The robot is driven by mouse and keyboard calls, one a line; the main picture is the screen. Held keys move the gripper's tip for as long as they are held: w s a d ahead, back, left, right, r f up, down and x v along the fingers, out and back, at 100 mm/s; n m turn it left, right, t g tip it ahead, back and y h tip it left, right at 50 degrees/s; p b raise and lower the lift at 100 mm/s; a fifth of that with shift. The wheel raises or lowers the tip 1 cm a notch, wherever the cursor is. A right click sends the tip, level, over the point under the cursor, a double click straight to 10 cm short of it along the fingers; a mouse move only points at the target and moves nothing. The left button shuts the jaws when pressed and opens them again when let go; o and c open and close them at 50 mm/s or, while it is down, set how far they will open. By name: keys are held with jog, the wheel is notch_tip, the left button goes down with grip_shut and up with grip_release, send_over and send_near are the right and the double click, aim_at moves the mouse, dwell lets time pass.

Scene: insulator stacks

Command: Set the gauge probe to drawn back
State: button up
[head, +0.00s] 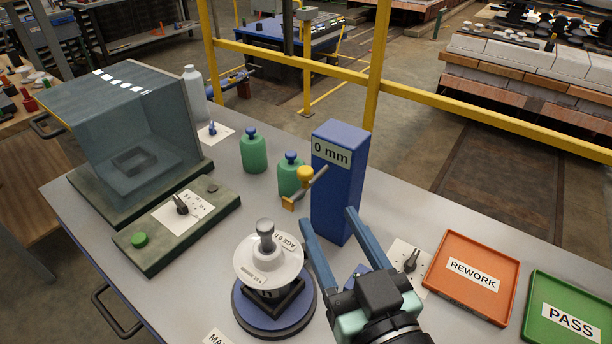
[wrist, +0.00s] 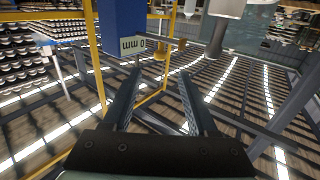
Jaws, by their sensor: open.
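The gauge is a blue upright column (head: 338,200) with a "0 mm" label (head: 331,153) on its upper face. Its probe (head: 313,187) is a thin bar at the column's left side with a yellow knob (head: 305,174) and a yellow tip. The wrist view shows the column (wrist: 124,18), its label upside down, and yellow probe parts (wrist: 160,53) beyond my fingers. My gripper (head: 328,217) is open and empty, in front of the column; it also shows in the wrist view (wrist: 160,75). I see no contact with the probe.
A white disc part (head: 257,262) with a grey stem sits on a round blue turntable (head: 245,312) left of my gripper. A dial plate (head: 411,262), an orange REWORK tray (head: 450,287) and a green PASS tray (head: 560,290) lie right. Green bottles (head: 253,153) stand behind.

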aim_at(308, 179)
jog(key=p+x, duration=0.1)
jog(key=x, duration=1)
grip_shut()
dwell(1.1)
